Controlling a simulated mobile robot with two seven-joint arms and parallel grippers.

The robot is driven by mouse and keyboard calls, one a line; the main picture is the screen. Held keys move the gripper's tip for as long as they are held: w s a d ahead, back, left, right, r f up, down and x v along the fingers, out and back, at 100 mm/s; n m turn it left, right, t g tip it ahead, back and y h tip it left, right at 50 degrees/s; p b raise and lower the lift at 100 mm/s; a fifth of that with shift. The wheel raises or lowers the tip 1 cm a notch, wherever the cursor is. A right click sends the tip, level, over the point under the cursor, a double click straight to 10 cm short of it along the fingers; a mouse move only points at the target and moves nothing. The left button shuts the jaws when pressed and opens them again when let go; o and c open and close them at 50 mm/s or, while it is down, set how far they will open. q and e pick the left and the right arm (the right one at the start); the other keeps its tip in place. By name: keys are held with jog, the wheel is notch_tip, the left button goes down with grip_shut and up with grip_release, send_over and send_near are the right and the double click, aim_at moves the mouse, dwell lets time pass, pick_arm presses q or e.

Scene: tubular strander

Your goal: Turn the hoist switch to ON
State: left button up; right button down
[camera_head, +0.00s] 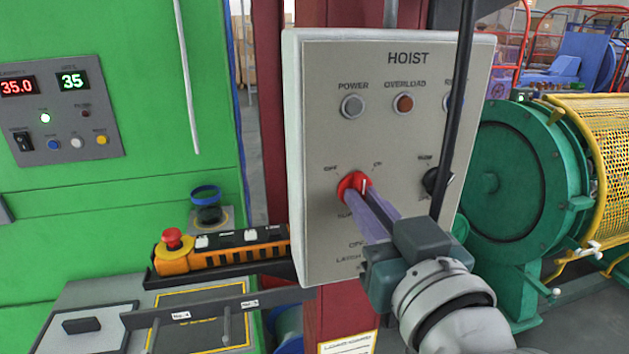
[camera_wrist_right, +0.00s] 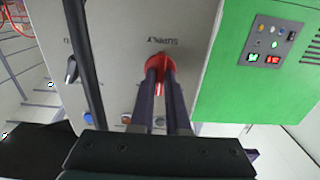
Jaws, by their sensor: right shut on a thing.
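The hoist box (camera_head: 320,80) is a light grey panel marked HOIST on a dark red post. Its red rotary switch (camera_head: 347,185) sits at the lower left of the panel, with small labels to its upper left and upper right. My right gripper (camera_head: 364,194) reaches in from the lower right, its two slim fingers shut on the red switch. In the right wrist view the fingers lie on either side of the red switch (camera_wrist_right: 158,62). They hide part of it, so I cannot tell exactly which label it points to. My left gripper is not in view.
Above the switch are a POWER lamp (camera_head: 353,106) and an OVERLOAD lamp (camera_head: 403,103). A black selector knob (camera_head: 438,181) sits to the right. A black cable (camera_head: 461,100) hangs before the panel. An orange pendant (camera_head: 220,252) with a red button lies at lower left.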

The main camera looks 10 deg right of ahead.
jog(key=m, duration=0.8)
jog(key=shift+m, duration=0.3)
dwell(0.5)
jog(key=c, duration=0.9)
grip_release()
jog(key=shift+s, duration=0.1)
